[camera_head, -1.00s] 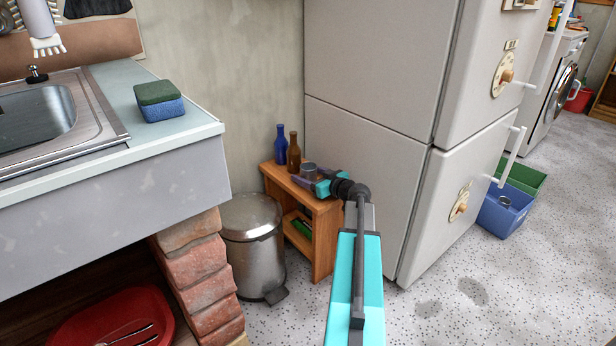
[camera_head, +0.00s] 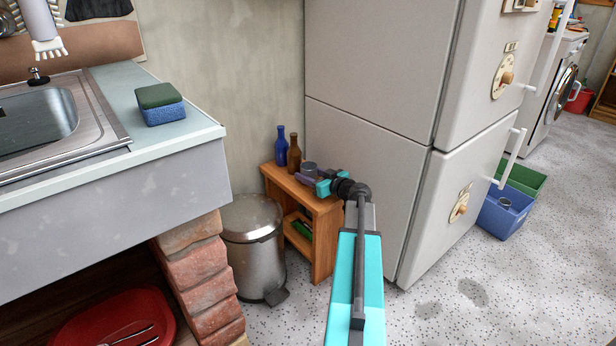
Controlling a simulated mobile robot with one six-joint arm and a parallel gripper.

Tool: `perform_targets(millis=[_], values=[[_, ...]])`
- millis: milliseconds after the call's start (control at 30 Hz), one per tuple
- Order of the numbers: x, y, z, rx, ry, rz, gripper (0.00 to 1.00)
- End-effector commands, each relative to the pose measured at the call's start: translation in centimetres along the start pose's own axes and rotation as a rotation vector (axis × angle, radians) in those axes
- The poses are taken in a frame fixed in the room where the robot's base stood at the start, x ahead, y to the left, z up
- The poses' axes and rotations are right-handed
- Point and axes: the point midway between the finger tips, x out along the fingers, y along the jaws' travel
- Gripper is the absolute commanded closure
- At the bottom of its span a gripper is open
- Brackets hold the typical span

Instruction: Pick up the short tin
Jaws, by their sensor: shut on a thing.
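The short tin (camera_head: 309,168) is a small grey cylinder at the top of the small wooden shelf unit (camera_head: 325,206). My gripper (camera_head: 307,176) reaches it from the right and is shut on it. The fingers hide the tin's lower part. I cannot tell whether the tin touches the shelf top or is slightly above it.
A blue bottle (camera_head: 281,146) and a brown bottle (camera_head: 294,153) stand just behind the tin. The fridge (camera_head: 365,160) rises close on the right. A metal pedal bin (camera_head: 252,245) stands left of the shelf unit. The sink counter (camera_head: 180,148) is at left.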

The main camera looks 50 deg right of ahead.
Motion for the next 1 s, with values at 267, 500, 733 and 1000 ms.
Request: perform_targets(millis=[267, 500, 733, 1000], values=[[-1.1, 0.1, -3.0, 0.0, 0.0, 0.002, 0.76], [-5.9, 1.5, -2.3, 0.003, 0.0, 0.004, 0.76], [-10.5, 2.8, -1.9, 0.002, 0.0, 0.004, 0.76], [-14.4, 4.0, -1.3, 0.001, 0.0, 0.002, 0.76]])
